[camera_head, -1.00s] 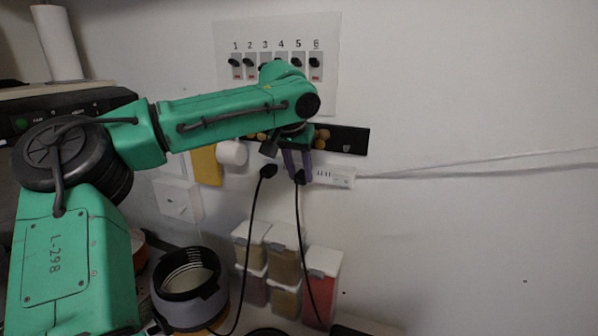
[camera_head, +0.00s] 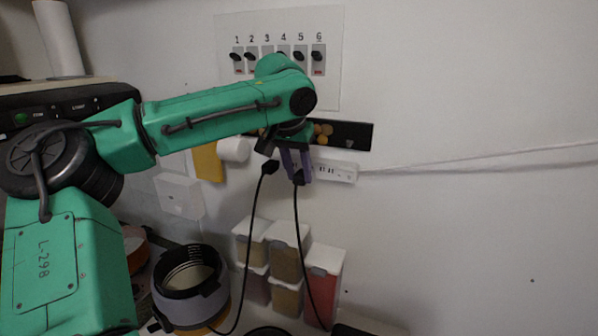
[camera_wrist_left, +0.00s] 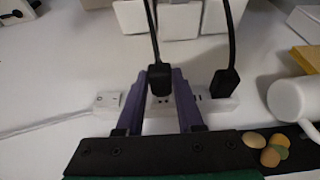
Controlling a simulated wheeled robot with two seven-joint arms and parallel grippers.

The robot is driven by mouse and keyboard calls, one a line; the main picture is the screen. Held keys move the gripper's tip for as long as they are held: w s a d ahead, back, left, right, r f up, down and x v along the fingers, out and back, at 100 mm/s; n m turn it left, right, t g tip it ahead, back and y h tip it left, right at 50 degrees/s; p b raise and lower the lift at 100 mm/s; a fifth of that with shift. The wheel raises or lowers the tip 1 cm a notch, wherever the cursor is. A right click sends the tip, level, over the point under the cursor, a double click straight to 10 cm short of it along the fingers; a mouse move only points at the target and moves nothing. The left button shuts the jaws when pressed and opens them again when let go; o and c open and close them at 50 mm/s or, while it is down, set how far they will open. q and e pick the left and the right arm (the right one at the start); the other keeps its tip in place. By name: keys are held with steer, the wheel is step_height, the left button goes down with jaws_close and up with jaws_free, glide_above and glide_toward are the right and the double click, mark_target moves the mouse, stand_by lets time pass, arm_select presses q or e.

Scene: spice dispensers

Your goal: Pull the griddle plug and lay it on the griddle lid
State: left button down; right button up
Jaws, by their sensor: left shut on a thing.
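My left gripper (camera_head: 297,172) is shut on a black plug (camera_head: 299,178) at the white power strip (camera_head: 337,172) on the wall. In the left wrist view the purple fingers (camera_wrist_left: 160,78) hold this plug (camera_wrist_left: 159,82) from both sides. Socket holes of the strip (camera_wrist_left: 216,107) show just behind it, so the plug looks clear of the strip, by a small gap. Its black cord hangs down toward the counter. A second black plug (camera_head: 269,168) sits at the strip, left of the held one. I cannot make out the griddle lid for certain. My right gripper is out of view.
Several lidded spice containers (camera_head: 323,262) stand below the strip. A round grey-purple pot (camera_head: 188,300) stands left of them. A dark rack (camera_head: 350,136) and a numbered switch panel (camera_head: 330,90) are on the wall above.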

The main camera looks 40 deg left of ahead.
arm_select(q)
steer(key=shift+s, duration=0.1)
steer(key=shift+s+d+b, duration=0.2)
steer(key=shift+s+d, duration=0.05)
steer(key=shift+s, duration=0.35)
steer(key=shift+s+d+b, duration=0.2)
steer(key=shift+s+b, duration=0.05)
steer(key=shift+s, duration=0.4)
steer(key=shift+s+d+b, duration=0.2)
steer(key=shift+s+d, duration=0.05)
steer(key=shift+s, duration=0.35)
